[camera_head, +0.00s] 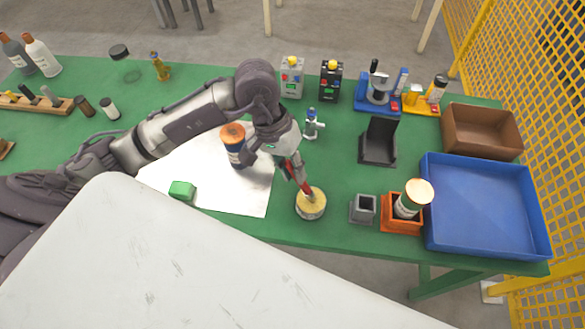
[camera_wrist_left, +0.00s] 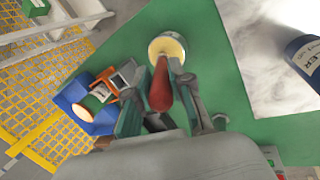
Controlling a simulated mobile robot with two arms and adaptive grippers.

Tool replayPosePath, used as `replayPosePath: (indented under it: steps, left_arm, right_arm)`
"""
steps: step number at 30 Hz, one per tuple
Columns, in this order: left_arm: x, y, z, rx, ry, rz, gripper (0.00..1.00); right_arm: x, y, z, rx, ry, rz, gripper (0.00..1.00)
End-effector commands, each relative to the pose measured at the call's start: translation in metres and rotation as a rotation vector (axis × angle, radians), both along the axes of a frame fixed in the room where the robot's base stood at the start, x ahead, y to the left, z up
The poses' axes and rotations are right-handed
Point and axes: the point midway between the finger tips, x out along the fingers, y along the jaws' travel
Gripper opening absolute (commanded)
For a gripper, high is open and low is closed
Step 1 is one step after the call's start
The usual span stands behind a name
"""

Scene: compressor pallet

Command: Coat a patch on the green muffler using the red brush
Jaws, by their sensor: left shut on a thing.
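My left gripper (camera_head: 292,166) is shut on the red handle of the brush (camera_head: 307,188), which points down at a round cream tub with yellow contents (camera_head: 310,206) near the table's front edge. In the left wrist view the red handle (camera_wrist_left: 160,88) sits between the fingers, with the tub (camera_wrist_left: 167,46) beyond its tip. Whether the bristles touch the contents is hidden. A cylinder with a pale top (camera_head: 412,196) stands tilted in an orange holder (camera_head: 402,222); its side looks green with a white label in the left wrist view (camera_wrist_left: 96,98), so it appears to be the green muffler.
A grey square cup (camera_head: 363,209) stands between tub and orange holder. A blue tray (camera_head: 487,207) and brown box (camera_head: 482,131) lie right. A blue can with orange top (camera_head: 235,144) stands on a white sheet (camera_head: 256,188) with a green block (camera_head: 182,190). A black stand (camera_head: 379,142) is behind.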

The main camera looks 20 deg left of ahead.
Motion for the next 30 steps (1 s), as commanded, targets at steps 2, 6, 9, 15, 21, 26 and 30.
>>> replayPosePath:
  steps: [2,6,9,15,21,26,30]
  left_arm:
    - [-0.002,0.000,-0.003,0.003,0.007,-0.002,0.00]
    - [-0.002,0.000,-0.003,0.003,0.007,-0.002,0.00]
    - [-0.002,0.000,-0.003,0.003,0.007,-0.002,0.00]
    - [-0.001,0.000,0.008,0.002,0.003,-0.002,0.00]
    - [0.000,0.000,0.026,0.002,0.002,-0.002,0.00]
    - [0.000,0.000,0.039,0.001,0.000,0.000,0.00]
    - [0.000,0.000,0.050,0.001,0.000,-0.001,0.00]
  right_arm:
    - [0.000,0.000,0.000,0.000,0.000,0.000,0.87]
    - [0.000,0.000,0.000,0.000,0.000,0.000,0.87]
    - [0.000,0.000,0.000,0.000,0.000,0.000,0.87]
    - [0.000,0.000,0.003,0.000,0.000,0.000,0.87]
    - [0.000,0.000,0.008,0.000,0.000,0.000,0.87]
    - [0.000,0.001,0.012,0.001,0.000,0.000,0.87]
    - [0.000,0.001,0.015,0.002,0.000,-0.001,0.87]
